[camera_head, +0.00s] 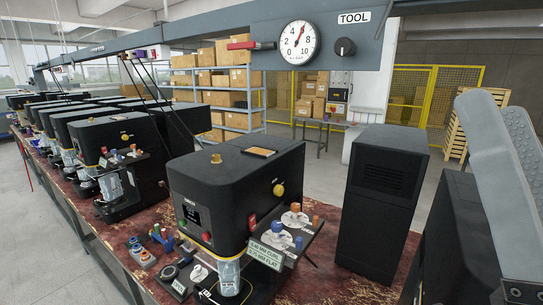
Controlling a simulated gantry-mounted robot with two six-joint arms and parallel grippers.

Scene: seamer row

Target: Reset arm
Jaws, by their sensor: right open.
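My right gripper (497,115) is at the right edge, close to the camera. Its grey jaws point upward and stand apart, with nothing seen between them; its lower part is cut off by the frame. It is to the right of the tall black box (384,200) and apart from the nearest seamer (235,190). That seamer is a black machine with a small display, a yellow knob, a red button and a clear cup at its front. My left gripper is not in view. A red-handled lever (245,45) sits on the grey overhead beam, left of the gauge.
The round gauge (299,43) and a black knob (345,47) are on the beam (200,38). More seamers line the red worn bench (140,245) to the left. A tilted control plate (290,232) carries coloured knobs and a label. Shelves with cartons (225,75) and yellow fencing stand behind.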

